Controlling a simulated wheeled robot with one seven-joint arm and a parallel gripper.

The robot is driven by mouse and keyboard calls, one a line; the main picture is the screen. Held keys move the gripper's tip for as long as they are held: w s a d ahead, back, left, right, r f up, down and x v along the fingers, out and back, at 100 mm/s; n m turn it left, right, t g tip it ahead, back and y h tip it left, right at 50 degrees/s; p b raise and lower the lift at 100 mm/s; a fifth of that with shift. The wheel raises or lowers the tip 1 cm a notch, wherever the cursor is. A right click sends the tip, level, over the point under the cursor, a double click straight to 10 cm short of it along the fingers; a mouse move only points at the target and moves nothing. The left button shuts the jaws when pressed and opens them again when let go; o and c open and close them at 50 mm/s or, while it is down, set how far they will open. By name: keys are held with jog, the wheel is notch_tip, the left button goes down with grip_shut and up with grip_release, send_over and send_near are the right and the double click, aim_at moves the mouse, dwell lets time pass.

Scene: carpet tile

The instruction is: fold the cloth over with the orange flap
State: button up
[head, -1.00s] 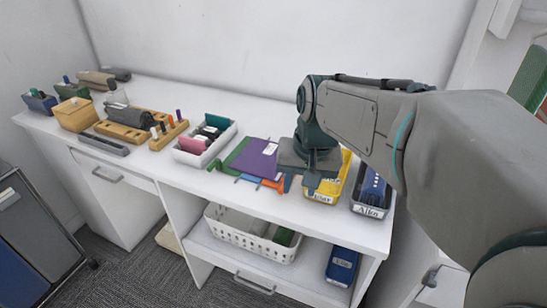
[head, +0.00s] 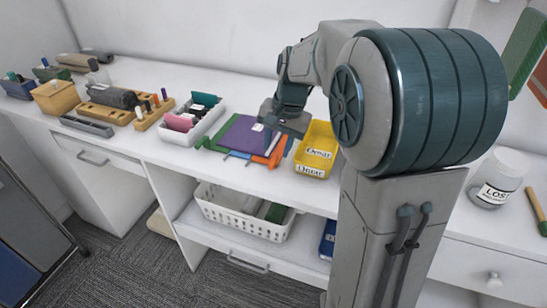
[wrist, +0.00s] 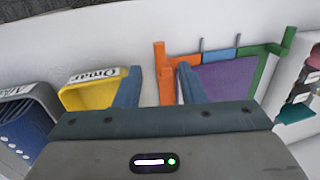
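The cloth (head: 238,135) lies flat near the table's front edge, with a purple middle and green, blue and orange parts around it. The orange flap (head: 277,154) is on its right side. In the wrist view the purple part (wrist: 228,82), the orange flap (wrist: 162,72), the blue part (wrist: 222,54) and the green part (wrist: 263,70) show. My gripper (head: 280,124) is over the cloth's right side, open and empty. In the wrist view an orange bar shows between its fingers (wrist: 156,76); their height above it is unclear.
A yellow bin labelled Omar (head: 318,150) stands close right of the cloth. In the wrist view a grey bin (wrist: 38,100) lies beyond the yellow one. A jar (head: 495,180) stands far right.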

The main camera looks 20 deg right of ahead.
aim_at(273, 162)
jog(key=shift+w+a+f, duration=0.15)
jog(key=shift+a+f, duration=0.05)
jog(key=shift+f, duration=1)
jog(key=shift+w+a+f, duration=0.15)
jog(key=shift+f, duration=1)
grip_shut()
jog(key=shift+r, duration=0.1)
